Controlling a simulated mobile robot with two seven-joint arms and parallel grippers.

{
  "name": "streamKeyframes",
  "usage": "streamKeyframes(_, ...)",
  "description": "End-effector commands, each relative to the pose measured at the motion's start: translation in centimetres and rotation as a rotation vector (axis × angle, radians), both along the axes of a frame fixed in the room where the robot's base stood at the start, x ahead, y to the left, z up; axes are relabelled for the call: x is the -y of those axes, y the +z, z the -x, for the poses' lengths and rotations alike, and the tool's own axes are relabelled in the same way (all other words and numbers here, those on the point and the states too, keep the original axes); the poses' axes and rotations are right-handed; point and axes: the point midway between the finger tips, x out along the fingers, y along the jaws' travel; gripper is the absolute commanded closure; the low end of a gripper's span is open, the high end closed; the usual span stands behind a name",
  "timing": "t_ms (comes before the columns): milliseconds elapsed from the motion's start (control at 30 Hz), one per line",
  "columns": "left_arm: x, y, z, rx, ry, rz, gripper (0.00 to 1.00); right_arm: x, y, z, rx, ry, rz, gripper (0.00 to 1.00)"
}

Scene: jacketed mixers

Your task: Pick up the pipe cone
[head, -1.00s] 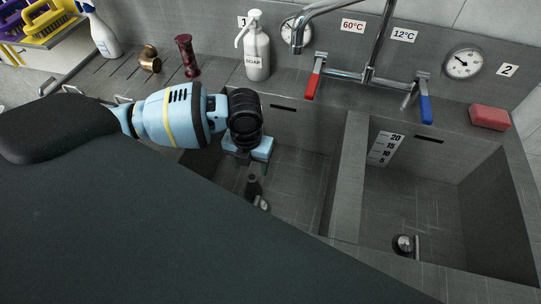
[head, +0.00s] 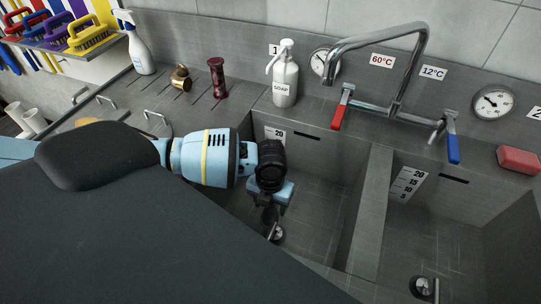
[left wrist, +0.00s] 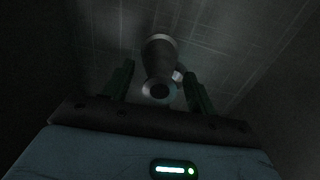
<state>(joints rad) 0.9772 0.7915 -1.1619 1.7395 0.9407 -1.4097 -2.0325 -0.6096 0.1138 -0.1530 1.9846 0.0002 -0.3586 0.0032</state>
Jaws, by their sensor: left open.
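A dark grey, cone-shaped piece that looks like the pipe cone (head: 269,215) stands in the left sink basin beside the drain. In the left wrist view the cone (left wrist: 159,58) lies between my two finger tips, its narrow round opening toward the camera. My left gripper (left wrist: 159,74) is open, with one finger on each side of the cone and dark gaps between. In the head view the left gripper (head: 272,203) reaches down into the basin just above the cone and partly covers it. Contact cannot be seen. My right gripper is not in view.
A divider (head: 361,205) separates the left basin from the empty right basin (head: 420,240). The tap (head: 395,95) rises behind. A soap bottle (head: 285,82), red spool-shaped piece (head: 217,80) and brass fitting (head: 181,79) stand on the back ledge. A red sponge (head: 518,158) lies at right.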

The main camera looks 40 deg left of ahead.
Motion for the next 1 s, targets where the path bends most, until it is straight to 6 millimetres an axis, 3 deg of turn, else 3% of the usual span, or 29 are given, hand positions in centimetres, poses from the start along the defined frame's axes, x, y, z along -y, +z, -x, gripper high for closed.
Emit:
streamKeyframes(333, 0.03, -0.87, 0.05, 0.0, -0.001, 0.001, 0.43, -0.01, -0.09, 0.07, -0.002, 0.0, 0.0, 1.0)
streamKeyframes(767, 0.02, -0.84, 0.04, 0.0, -0.001, 0.001, 0.99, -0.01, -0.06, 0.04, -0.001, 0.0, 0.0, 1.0)
streamKeyframes(1000, 0.02, -0.67, -0.03, 0.002, -0.001, 0.001, 1.0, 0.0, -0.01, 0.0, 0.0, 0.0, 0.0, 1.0)
